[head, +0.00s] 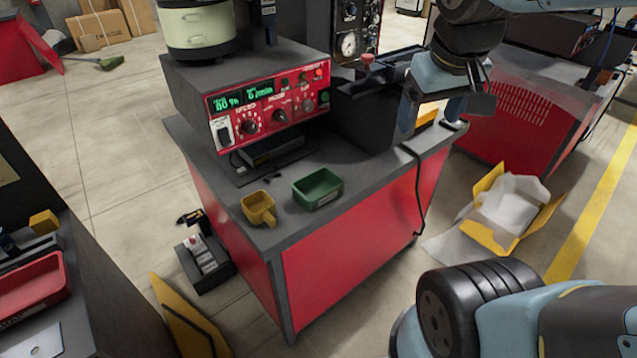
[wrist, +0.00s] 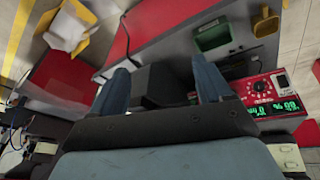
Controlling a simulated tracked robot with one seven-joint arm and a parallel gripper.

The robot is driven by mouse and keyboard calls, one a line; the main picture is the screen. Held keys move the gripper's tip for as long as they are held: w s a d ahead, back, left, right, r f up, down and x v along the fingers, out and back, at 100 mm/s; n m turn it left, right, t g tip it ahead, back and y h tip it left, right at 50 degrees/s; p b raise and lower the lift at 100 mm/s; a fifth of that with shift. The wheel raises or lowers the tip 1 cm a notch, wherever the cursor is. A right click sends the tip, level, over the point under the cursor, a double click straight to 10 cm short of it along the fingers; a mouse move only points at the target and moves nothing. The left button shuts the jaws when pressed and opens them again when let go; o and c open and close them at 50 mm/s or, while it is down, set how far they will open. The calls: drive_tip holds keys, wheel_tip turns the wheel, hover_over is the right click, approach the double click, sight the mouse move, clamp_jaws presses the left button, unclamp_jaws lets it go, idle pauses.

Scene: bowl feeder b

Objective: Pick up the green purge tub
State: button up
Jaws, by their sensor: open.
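The green purge tub (head: 318,202) stands upright near the front edge of the grey bench top in the head view, and its inside looks empty. It also shows in the wrist view (wrist: 212,36), above and beyond the right finger. My gripper (head: 432,115) is open and empty. It hangs over the right end of the bench, to the right of the tub and clearly apart from it. In the wrist view its two blue fingers (wrist: 162,72) are spread wide, with a dark block of the machine behind them.
A yellow scoop (head: 258,208) stands just left of the tub. The red control panel (head: 270,105) rises behind it. A dark chute (head: 365,118) lies between my gripper and the tub. A black cable (head: 418,195) hangs over the bench front. Bench top right of the tub is bare.

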drive_tip(key=o, duration=0.4)
drive_tip(key=w+a+f+n+g+h, duration=0.1)
drive_tip(key=w+f+n, duration=0.1)
drive_tip(key=w+a+f+n+g+h, duration=0.1)
drive_tip(key=w+a+f+n, duration=0.1)
drive_tip(key=w+a+f+n+g+h, duration=0.1)
drive_tip(key=w+a+f+n+h, duration=0.1)
drive_tip(key=shift+w+f+n, duration=0.15)
drive_tip(key=shift+f+n, duration=0.05)
drive_tip(key=shift+n, duration=0.1)
drive_tip(key=shift+c, duration=0.2)
drive_tip(key=n+t+h, duration=0.6)
drive_tip(key=n, duration=1)
hover_over(315, 196)
drive_tip(key=s+a, duration=0.7)
drive_tip(key=a, duration=0.3)
wheel_tip(315, 196, down, 19)
drive_tip(key=shift+w+r+x, duration=0.1)
drive_tip(key=shift+w+x, duration=0.05)
drive_tip(key=shift+x, duration=3.2)
drive_tip(key=shift+w+r+x, duration=0.1)
drive_tip(key=shift+x, duration=3.3)
